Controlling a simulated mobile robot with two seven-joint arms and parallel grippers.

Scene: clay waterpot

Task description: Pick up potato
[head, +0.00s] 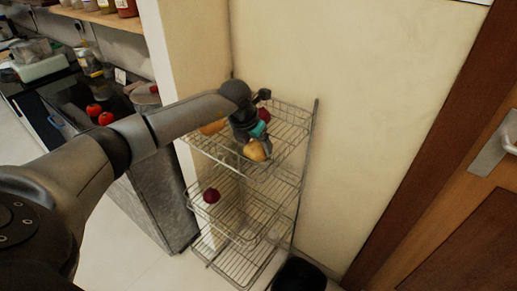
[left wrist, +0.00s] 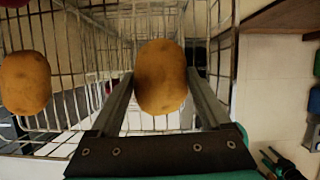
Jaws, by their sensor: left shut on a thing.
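A brown potato (head: 255,151) is at my left gripper (head: 254,140) over the top basket of the wire rack (head: 296,140). In the left wrist view the potato (left wrist: 160,77) sits between the two fingers of the left gripper (left wrist: 160,85), which is shut on it. A second potato (left wrist: 26,82) lies to the left in the left wrist view, apart from the fingers. In the head view this other potato (head: 212,127) is partly behind my arm. My right gripper is not in view.
Dark red onions lie on the rack, one on a lower shelf (head: 211,195) and others near the gripper. A wall (head: 370,90) stands close behind the rack, with a wooden door (head: 480,190) at right. A dark bin (head: 299,276) stands below. Tomatoes (head: 105,118) lie on the left counter.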

